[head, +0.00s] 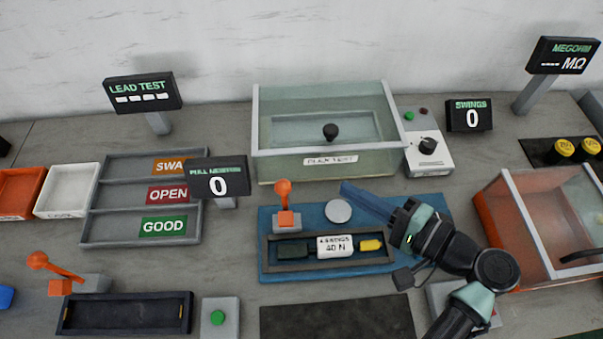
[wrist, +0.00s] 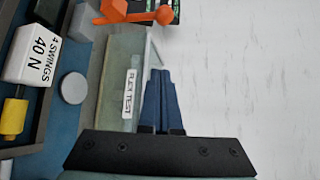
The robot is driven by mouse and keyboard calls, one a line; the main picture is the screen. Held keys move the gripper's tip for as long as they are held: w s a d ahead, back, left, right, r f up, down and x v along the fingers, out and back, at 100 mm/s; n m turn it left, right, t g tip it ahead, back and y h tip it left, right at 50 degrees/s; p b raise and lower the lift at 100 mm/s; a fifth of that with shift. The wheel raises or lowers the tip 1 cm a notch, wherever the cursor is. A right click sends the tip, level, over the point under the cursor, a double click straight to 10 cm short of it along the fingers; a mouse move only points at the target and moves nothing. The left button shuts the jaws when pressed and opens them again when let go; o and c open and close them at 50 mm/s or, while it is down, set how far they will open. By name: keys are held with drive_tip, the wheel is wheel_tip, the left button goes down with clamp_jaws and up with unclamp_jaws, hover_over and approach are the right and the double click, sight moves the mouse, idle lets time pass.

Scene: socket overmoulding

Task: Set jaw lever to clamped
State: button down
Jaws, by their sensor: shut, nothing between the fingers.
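An orange lever (head: 284,195) stands upright on a blue plate, at the back left of a dark tray. It also shows at the top of the wrist view (wrist: 125,12), with its round knob. A second orange lever (head: 58,268) at the front left leans to the left. No label shows which one is the jaw lever. My gripper (head: 346,188) is shut and empty, its blue fingers above the right part of the blue plate, pointing back and left. It is right of the upright lever and apart from it. The shut fingers show in the wrist view (wrist: 160,78).
The dark tray (head: 265,262) holds a piece marked "4 swings 40 N" (head: 336,245). A grey disc (head: 338,211) sits near my fingers. The clear-walled flex test box (head: 330,160) stands behind the plate. A small "0" display (head: 221,180) stands left of the upright lever.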

drive_tip(key=p, duration=0.3)
hover_over(285, 206)
drive_tip(key=w+d, duration=0.2)
drive_tip(key=d, duration=0.1)
drive_tip(key=shift+s+d+f, duration=0.1)
drive_tip(key=shift+s+f, duration=0.1)
drive_tip(key=shift+f, duration=0.25)
drive_tip(key=shift+f+b, duration=0.2)
drive_tip(key=shift+b, duration=0.35)
